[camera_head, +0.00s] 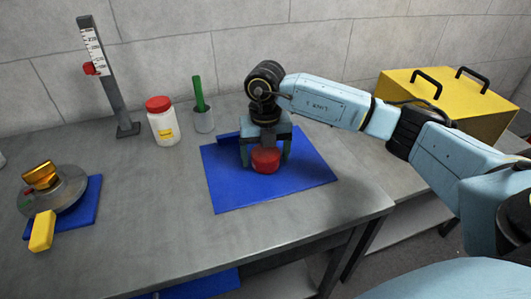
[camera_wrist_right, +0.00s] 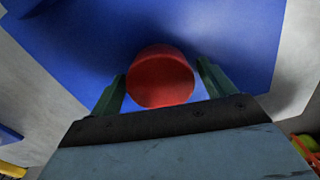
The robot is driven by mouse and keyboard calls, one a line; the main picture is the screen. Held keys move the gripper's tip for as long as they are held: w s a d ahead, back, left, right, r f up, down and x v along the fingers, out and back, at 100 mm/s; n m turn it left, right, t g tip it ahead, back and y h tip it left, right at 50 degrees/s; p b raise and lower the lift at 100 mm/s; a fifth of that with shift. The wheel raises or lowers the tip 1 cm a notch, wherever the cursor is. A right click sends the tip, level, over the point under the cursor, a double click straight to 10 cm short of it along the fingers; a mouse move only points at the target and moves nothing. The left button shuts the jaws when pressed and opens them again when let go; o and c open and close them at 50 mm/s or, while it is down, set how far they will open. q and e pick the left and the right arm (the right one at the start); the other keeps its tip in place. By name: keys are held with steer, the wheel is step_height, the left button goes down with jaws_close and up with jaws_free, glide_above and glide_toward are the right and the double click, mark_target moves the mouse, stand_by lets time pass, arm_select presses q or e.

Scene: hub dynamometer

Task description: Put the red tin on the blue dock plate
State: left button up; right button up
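The red tin (camera_head: 265,160) is at the large blue plate (camera_head: 300,190) on the grey bench; whether it rests on it or is slightly above is hard to tell. My right gripper (camera_head: 265,158) points down over the tin with a finger on each side. The fingers look spread wider than the tin, with small gaps in the head view. In the right wrist view the tin (camera_wrist_right: 161,77) sits between the two green fingertips (camera_wrist_right: 161,80), blue surface behind it. A small raised blue strip (camera_head: 228,139) lies behind the gripper. My left gripper is not in view.
A gauge post (camera_head: 105,80) is farther left. A metal disc (camera_head: 58,190) with a yellow handle sits on a small blue plate (camera_head: 88,207). A yellow case (camera_head: 440,98) stands right.

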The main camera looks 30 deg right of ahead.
mark_target(265, 152)
steer(key=shift+o, duration=0.4)
steer(key=shift+r, duration=0.2)
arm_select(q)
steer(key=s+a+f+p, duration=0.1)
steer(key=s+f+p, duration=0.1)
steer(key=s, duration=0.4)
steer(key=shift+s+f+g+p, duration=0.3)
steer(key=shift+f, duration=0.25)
arm_select(e)
step_height(265, 152, up, 12)
stand_by(0.4)
